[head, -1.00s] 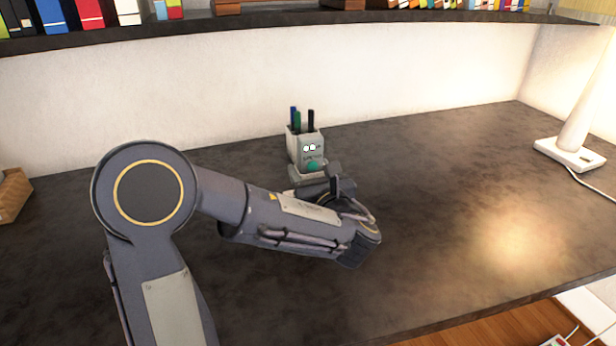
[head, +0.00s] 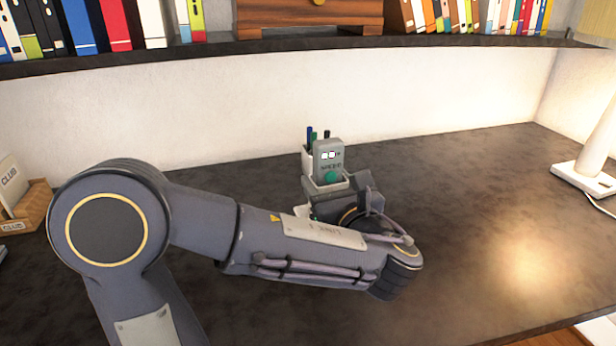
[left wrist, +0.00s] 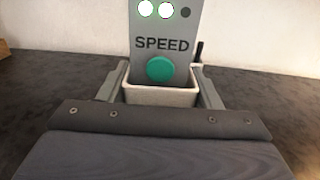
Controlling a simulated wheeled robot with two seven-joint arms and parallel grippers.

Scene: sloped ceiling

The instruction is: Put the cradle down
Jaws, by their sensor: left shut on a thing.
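The cradle (head: 324,186) is a small pale open box. A grey handheld device (head: 328,160) stands upright in it, with lit white dots and a green button. My left gripper (head: 338,190) is shut on the cradle. In the left wrist view, the fingers lie on both sides of the cradle (left wrist: 160,96), and the device (left wrist: 163,42) reads SPEED. The cradle looks raised above the dark desk (head: 470,200), but my wrist hides most of the space under it. My right gripper is not in view.
A white pen cup (head: 307,158) with several pens stands close behind the cradle. A lamp (head: 585,178) stands at the right, and a card box (head: 25,208) at the left. A shelf (head: 200,50) with books runs above. The desk's right half is clear.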

